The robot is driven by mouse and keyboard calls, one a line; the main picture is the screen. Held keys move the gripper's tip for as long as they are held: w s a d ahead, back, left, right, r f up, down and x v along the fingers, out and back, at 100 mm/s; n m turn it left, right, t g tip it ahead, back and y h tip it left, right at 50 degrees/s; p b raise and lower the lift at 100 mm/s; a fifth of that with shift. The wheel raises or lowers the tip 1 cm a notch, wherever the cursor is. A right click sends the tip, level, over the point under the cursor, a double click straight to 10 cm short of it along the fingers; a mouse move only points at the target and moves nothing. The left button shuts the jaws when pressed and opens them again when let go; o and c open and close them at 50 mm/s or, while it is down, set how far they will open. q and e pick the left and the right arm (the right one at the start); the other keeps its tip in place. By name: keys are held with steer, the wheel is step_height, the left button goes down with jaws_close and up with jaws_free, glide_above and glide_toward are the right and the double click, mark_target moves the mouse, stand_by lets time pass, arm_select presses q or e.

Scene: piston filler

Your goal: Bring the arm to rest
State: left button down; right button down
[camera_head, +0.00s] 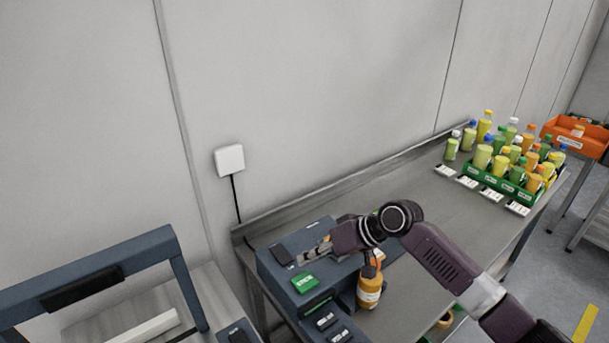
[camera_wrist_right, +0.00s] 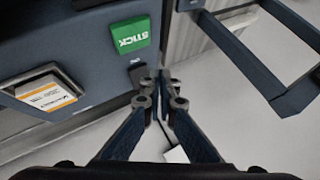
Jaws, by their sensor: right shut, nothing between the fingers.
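My right arm (camera_head: 445,258) reaches in from the lower right of the head view. Its gripper (camera_head: 308,256) points left above the dark blue machine on the steel table. In the right wrist view the two fingers of the gripper (camera_wrist_right: 160,92) meet at their tips, with nothing between them. My left gripper is in neither view.
An orange bottle (camera_head: 369,292) stands beside the dark blue machine (camera_head: 270,264), below my right wrist. A green crate (camera_head: 512,187) of bottles stands far right on the steel table (camera_head: 425,205). A dark blue frame (camera_head: 187,285) is at left. The table's middle is clear.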

steer(key=s+f+h, duration=0.1)
steer(key=s+f, duration=0.4)
steer(key=s, duration=0.3)
steer(key=s+f+h, duration=0.1)
steer(key=s+f, duration=0.4)
steer(key=s, duration=0.3)
steer(key=s+d+f+m+h, duration=0.3)
steer(key=s+d+h, duration=0.4)
steer(key=s+d, duration=1.2)
step_height(320, 180, down, 31)
steer(key=s+b, duration=0.1)
steer(key=b, duration=0.4)
steer(key=s+d+f+g+b, duration=0.1)
steer(key=s+d+f+b, duration=0.2)
steer(key=s+f, duration=1.4)
step_height(320, 180, down, 2)
steer(key=shift+d+g, duration=0.35)
steer(key=shift+g, duration=0.05)
